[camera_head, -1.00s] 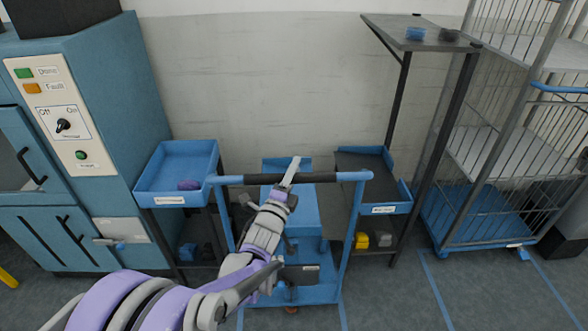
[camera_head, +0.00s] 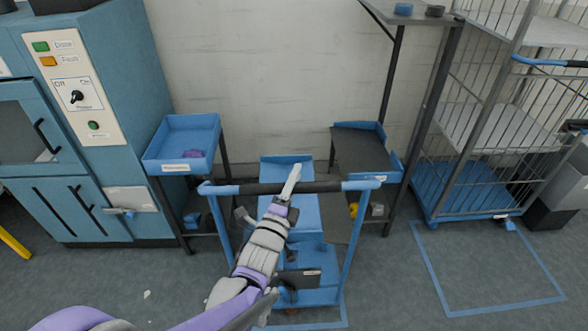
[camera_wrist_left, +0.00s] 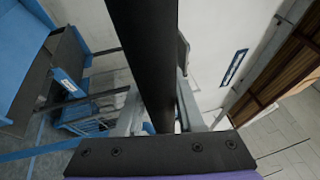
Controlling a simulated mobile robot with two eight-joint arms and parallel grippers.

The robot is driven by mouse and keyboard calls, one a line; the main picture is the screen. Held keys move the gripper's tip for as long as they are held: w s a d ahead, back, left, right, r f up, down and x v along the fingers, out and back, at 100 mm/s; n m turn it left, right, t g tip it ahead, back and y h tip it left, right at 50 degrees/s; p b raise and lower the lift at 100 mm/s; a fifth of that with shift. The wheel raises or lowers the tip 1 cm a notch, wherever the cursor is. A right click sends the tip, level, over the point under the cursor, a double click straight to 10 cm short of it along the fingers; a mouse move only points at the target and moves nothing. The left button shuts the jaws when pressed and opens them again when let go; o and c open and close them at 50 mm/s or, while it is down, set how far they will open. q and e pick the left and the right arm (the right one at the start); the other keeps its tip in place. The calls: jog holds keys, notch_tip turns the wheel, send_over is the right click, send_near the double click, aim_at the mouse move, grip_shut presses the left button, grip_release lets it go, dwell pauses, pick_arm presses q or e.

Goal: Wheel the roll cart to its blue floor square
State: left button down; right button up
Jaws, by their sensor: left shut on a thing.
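The blue roll cart (camera_head: 317,297) stands upright in the middle of the head view. Its push bar (camera_head: 330,187) has a black grip and blue ends. My left gripper (camera_head: 291,184) is shut on the black grip, near its middle. The wrist view shows the dark bar (camera_wrist_left: 147,60) between the two fingers (camera_wrist_left: 158,112). A blue outlined floor square (camera_head: 450,315) lies empty on the right, in front of the cage trolley. Another blue floor line (camera_head: 345,312) shows beside the cart's base, partly hidden by cart and arm. My right gripper is not in view.
A tray stand (camera_head: 183,168) with a purple item is left of the cart; a dark shelf stand (camera_head: 361,152) is right behind it. A wire cage trolley (camera_head: 470,192) stands at far right. A blue cabinet (camera_head: 130,110) is at left. Floor at front right is clear.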

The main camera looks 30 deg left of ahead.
pick_arm(q)
jog(key=shift+s+d, duration=0.1)
jog(key=shift+s, duration=0.15)
jog(key=c, duration=0.5)
grip_release()
jog(key=v, duration=1)
jog(key=shift+s, duration=0.4)
